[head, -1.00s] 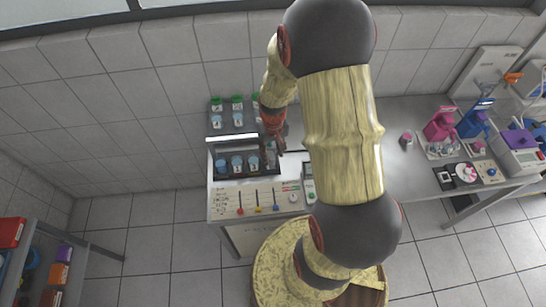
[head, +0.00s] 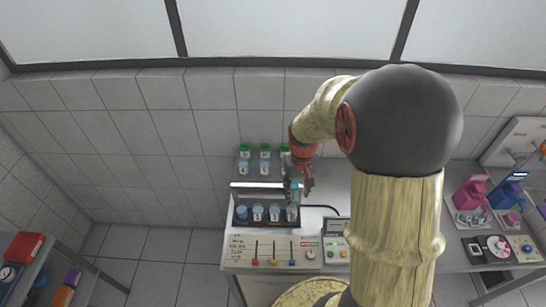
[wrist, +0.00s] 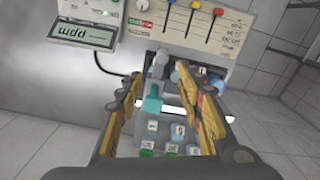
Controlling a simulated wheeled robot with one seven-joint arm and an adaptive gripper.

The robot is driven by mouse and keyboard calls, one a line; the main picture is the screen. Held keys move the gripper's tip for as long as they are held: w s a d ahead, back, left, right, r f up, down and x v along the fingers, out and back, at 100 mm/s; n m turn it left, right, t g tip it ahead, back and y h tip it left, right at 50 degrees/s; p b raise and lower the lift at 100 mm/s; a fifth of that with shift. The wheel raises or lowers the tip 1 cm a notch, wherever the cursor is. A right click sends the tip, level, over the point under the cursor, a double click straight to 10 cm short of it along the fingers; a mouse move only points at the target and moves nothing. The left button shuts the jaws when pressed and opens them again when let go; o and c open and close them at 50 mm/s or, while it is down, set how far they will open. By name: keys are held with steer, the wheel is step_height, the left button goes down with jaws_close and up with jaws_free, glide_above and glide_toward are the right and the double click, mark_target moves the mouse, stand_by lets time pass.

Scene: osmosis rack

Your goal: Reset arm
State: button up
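My gripper (head: 299,186) is over the right end of the osmosis rack (head: 262,184). In the wrist view my gripper (wrist: 158,80) has its two orange-black fingers spread apart, with a gap between them. A teal piece (wrist: 153,100) shows between the fingers, nearer the left one; I see no finger touching it. Numbered jars (head: 258,213) stand in the front row of the rack. Green-capped jars (head: 265,151) stand at the back. My arm hides part of the bench.
A control panel with coloured sliders (head: 274,253) and a ppm meter (head: 336,228) are at the front. Pink (head: 472,194) and blue (head: 509,190) devices stand on the right bench. A shelf with coloured boxes (head: 25,247) is at lower left.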

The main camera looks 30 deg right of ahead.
steer(key=s+a+r+n+t+b, duration=0.1)
steer(key=s+a+n+t+b, duration=0.1)
steer(key=s+a+b, duration=0.3)
steer(key=s+a+r+n+t+b, duration=0.1)
steer(key=s+a+b, duration=0.4)
steer(key=a+b, duration=0.8)
steer(key=r+t+b, duration=0.1)
steer(key=t, duration=0.1)
steer(key=shift+s+r+n+t+b, duration=0.2)
steer(key=shift+s+n+t+b, duration=0.1)
steer(key=shift+n+b, duration=0.1)
